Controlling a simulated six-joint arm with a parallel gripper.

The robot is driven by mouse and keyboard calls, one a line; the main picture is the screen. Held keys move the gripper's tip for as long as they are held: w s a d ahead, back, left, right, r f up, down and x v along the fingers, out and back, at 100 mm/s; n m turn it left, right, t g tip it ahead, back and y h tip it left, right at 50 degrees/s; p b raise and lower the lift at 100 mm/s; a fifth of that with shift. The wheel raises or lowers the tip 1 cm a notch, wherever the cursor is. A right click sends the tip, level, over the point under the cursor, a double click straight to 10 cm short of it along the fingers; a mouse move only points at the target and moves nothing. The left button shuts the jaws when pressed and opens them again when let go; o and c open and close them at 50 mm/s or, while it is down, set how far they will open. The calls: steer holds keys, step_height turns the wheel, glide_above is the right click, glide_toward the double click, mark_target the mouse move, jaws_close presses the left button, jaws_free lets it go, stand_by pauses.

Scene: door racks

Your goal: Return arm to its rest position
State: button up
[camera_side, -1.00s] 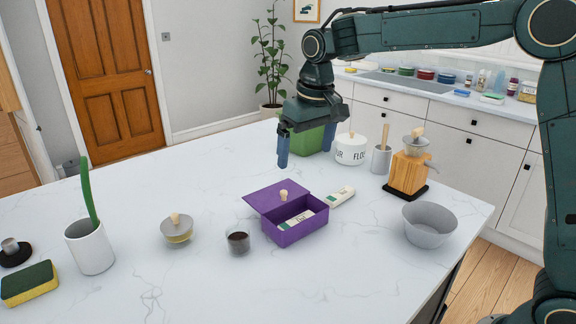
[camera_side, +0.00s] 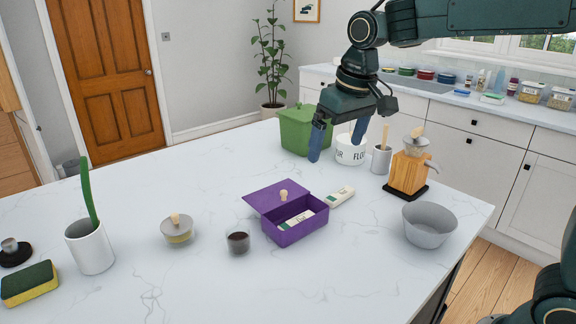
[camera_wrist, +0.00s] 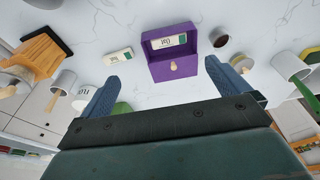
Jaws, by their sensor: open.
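My gripper (camera_side: 338,143) hangs above the far part of the counter in the side view, in front of the white flour jar and the green bin. Its two blue fingers are spread apart with nothing between them. In the wrist view my gripper (camera_wrist: 162,88) also shows open and empty. The purple box (camera_side: 294,222) stands below and nearer the camera, apart from the fingers. Its lid with a wooden knob is slid off to the back left, and a white packet (camera_side: 298,219) lies inside.
A second white packet (camera_side: 341,196) lies beside the box. The green bin (camera_side: 296,130), flour jar (camera_side: 350,152), wooden grinder (camera_side: 407,175) and grey bowl (camera_side: 429,226) stand around. A dark-filled glass (camera_side: 238,242) and lidded bowl (camera_side: 177,232) are left.

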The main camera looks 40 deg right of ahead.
steer(key=s+d+f+t, duration=0.1)
steer(key=s, duration=1)
steer(key=s+d+f+t, duration=0.2)
steer(key=s, duration=1)
steer(key=shift+d+f, duration=0.2)
steer(key=shift+f, duration=0.05)
